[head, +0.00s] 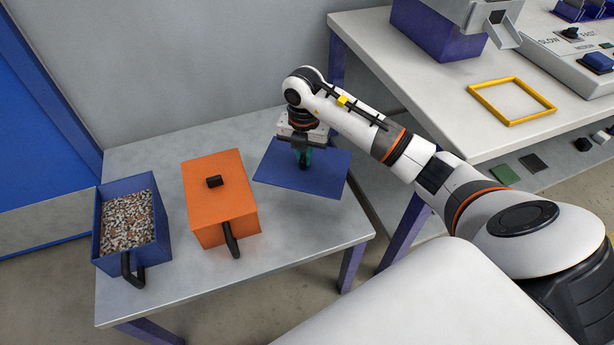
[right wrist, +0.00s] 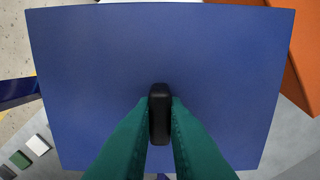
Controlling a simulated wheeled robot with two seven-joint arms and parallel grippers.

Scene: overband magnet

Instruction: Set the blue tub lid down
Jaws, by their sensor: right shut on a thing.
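The blue tub lid (head: 321,179) is a flat blue plate with a black knob, at the right end of the grey table. My right gripper (head: 304,160) is above it and shut on its knob. In the right wrist view the lid (right wrist: 90,80) fills most of the picture, and the green fingers (right wrist: 159,115) press on both sides of the black knob. I cannot tell whether the lid touches the table or hangs just above it. The open blue tub (head: 107,262), full of mixed bits, stands at the table's left end. My left gripper is not in view.
An orange tub with its lid on (head: 205,200) stands between the blue tub and the lid. The grey table (head: 290,248) is bare in front. A higher white bench (head: 420,95) at right carries a yellow frame (head: 511,101) and a control box (head: 570,60).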

